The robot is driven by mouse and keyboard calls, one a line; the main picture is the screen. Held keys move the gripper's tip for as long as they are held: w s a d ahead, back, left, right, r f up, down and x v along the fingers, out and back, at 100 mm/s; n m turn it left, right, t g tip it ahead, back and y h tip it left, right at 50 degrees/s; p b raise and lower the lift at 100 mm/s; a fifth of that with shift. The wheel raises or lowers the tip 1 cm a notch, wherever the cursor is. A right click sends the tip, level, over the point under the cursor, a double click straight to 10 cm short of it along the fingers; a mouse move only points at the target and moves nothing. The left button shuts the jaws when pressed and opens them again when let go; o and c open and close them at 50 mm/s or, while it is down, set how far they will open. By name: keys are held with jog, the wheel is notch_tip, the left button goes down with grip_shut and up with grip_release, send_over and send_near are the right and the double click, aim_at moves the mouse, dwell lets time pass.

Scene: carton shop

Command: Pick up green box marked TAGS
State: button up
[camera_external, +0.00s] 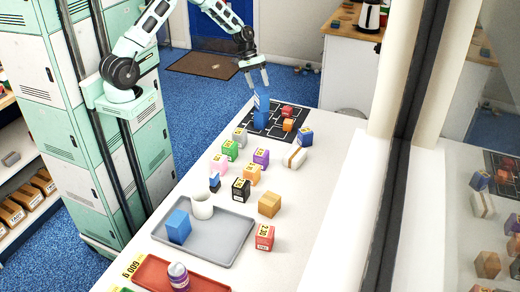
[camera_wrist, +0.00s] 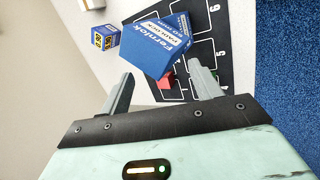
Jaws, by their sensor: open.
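A green box (camera_external: 229,149) with a pale label stands on the white table, in the left part of the cluster of small boxes. Its lettering is too small to read, so I cannot confirm TAGS. My gripper (camera_external: 258,85) is open at the far end of the table, well beyond the green box, above a tall blue box (camera_external: 261,112). In the wrist view the open fingers (camera_wrist: 163,82) point toward this blue box (camera_wrist: 153,48), which reads Fernlok. I cannot tell whether they touch it. The green box is not identifiable in the wrist view.
A black grid mat (camera_external: 275,117) lies under the blue box, with red (camera_external: 287,111) and orange (camera_external: 288,125) boxes on it. Several other boxes crowd around the green one. A window wall borders the right.

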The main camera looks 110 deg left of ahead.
jog(key=s+a+f+n+t+b, duration=0.1)
jog(key=s+a+f+n+t, duration=0.1)
jog(key=f+n, duration=0.3)
jog(key=s+a+f+n+t+b, duration=0.2)
jog(key=s+a+f+n+t, duration=0.1)
jog(key=n, duration=0.4)
jog(key=s+a+f+n+t+y+b, duration=0.1)
jog(key=s+a+f+n+t+b, duration=0.1)
jog(key=a+f+n, duration=0.4)
jog(key=shift+s+a+f+t, duration=0.1)
jog(key=shift+s+f+t, duration=0.1)
jog(key=shift+f+t, duration=0.55)
jog(key=shift+a+n+t, duration=0.1)
jog(key=shift+n+t, duration=0.15)
jog(key=shift+n, duration=0.25)
jog(key=b+x, duration=0.1)
jog(key=x, duration=0.2)
jog(key=b+x, duration=0.2)
jog(key=x, duration=0.2)
jog(key=shift+a+f, duration=0.1)
jog(key=c, duration=1.1)
